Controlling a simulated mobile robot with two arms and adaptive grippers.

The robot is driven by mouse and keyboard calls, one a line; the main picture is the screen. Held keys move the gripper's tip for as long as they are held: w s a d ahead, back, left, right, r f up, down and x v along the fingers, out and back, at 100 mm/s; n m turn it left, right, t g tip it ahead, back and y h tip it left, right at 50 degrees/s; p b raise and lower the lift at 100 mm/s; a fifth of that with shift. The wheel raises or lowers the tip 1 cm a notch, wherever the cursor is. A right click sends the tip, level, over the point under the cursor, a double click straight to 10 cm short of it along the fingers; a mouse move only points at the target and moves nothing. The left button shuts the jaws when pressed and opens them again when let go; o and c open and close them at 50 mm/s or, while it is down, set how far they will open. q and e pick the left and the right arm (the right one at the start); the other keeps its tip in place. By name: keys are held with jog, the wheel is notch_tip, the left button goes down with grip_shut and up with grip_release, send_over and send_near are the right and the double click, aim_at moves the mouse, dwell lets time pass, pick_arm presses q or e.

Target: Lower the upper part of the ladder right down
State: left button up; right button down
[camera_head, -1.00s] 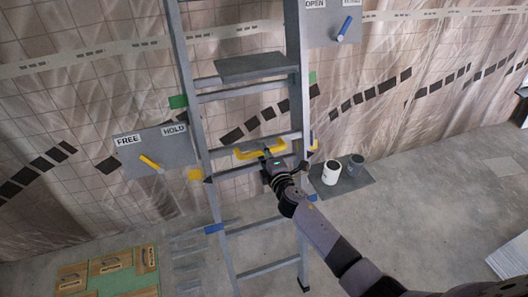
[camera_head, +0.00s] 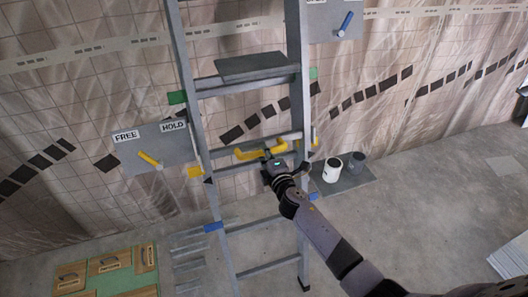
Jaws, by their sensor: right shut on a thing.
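The grey ladder (camera_head: 180,60) stands upright against the wall. A yellow handle (camera_head: 246,154) sits on its upper part, just under a rung. My right gripper (camera_head: 270,157) is shut on the yellow handle near its middle and partly covers it. A grey step plate (camera_head: 255,66) sits higher up between the rails. Green marks (camera_head: 177,97), yellow marks (camera_head: 195,172) and blue marks (camera_head: 214,228) show on the rails. Left of the ladder is a panel marked FREE and HOLD (camera_head: 174,148) with a yellow lever (camera_head: 149,159), its upper end slanting toward the FREE side. My left gripper is not in view.
A panel with a blue lever (camera_head: 346,23) is at upper right. White (camera_head: 332,171) and dark (camera_head: 356,163) cans stand on a grey mat right of the ladder. The floor at right is mostly clear.

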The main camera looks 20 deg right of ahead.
jog(key=s+f+b, duration=0.3)
jog(key=f+b, duration=0.6)
jog(key=f, duration=0.2)
jog(key=s+f+b, duration=0.3)
jog(key=f+b, duration=0.7)
jog(key=f, duration=0.1)
jog(key=shift+s, duration=0.4)
jog(key=shift+d+r, duration=0.1)
jog(key=c, duration=1.5)
grip_release()
jog(key=shift+w+r, duration=0.1)
jog(key=shift+r, duration=0.05)
jog(key=s, duration=0.8)
jog(key=s+r, duration=0.1)
jog(key=s, duration=0.3)
jog(key=shift+d+r, duration=0.1)
jog(key=shift+d, duration=0.15)
